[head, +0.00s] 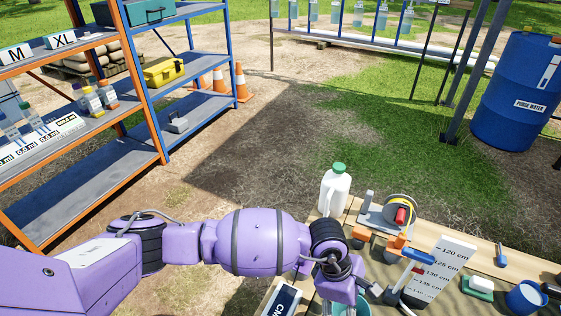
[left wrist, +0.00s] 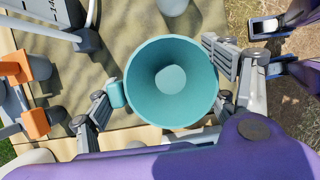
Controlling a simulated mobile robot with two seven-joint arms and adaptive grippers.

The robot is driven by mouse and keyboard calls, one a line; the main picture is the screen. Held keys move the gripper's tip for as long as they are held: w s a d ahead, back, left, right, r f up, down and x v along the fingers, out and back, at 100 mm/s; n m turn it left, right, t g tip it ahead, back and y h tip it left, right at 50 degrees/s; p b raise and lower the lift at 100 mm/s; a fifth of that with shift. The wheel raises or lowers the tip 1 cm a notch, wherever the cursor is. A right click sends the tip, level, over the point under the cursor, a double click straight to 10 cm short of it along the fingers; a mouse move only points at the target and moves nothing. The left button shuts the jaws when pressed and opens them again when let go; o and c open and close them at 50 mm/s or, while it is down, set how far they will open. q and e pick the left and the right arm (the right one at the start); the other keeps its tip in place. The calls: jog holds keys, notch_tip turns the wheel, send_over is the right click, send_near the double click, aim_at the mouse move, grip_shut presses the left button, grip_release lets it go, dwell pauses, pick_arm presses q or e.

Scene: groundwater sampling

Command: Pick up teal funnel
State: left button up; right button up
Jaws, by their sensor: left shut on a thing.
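The teal funnel (left wrist: 196,98) fills the middle of the left wrist view, seen from above with its wide mouth facing the camera. A small teal tab sticks out on its left side. My left gripper (left wrist: 163,84) has one finger on each side of it and is shut on it. In the head view my left gripper (head: 340,277) is over the table's near part, and only a bit of the funnel (head: 358,306) shows below it. I cannot tell whether the funnel touches the table. My right gripper is not in view.
Shelves (head: 90,165) stand at the left. A blue drum (head: 517,95) stands at the far right.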

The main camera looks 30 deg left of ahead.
pick_arm(q)
jog(key=s+r, duration=0.1)
jog(key=r, duration=0.1)
jog(key=s+r+p, duration=0.1)
jog(key=s+r, duration=0.1)
jog(key=s+d+r, duration=0.1)
jog(key=shift+s+r, duration=0.15)
jog(key=shift+r, duration=0.25)
jog(key=s+d+r+p, duration=0.1)
jog(key=s+r, duration=0.2)
jog(key=s, duration=0.5)
jog(key=shift+s+d+r+p, duration=0.25)
jog(key=shift+s+d+p, duration=0.1)
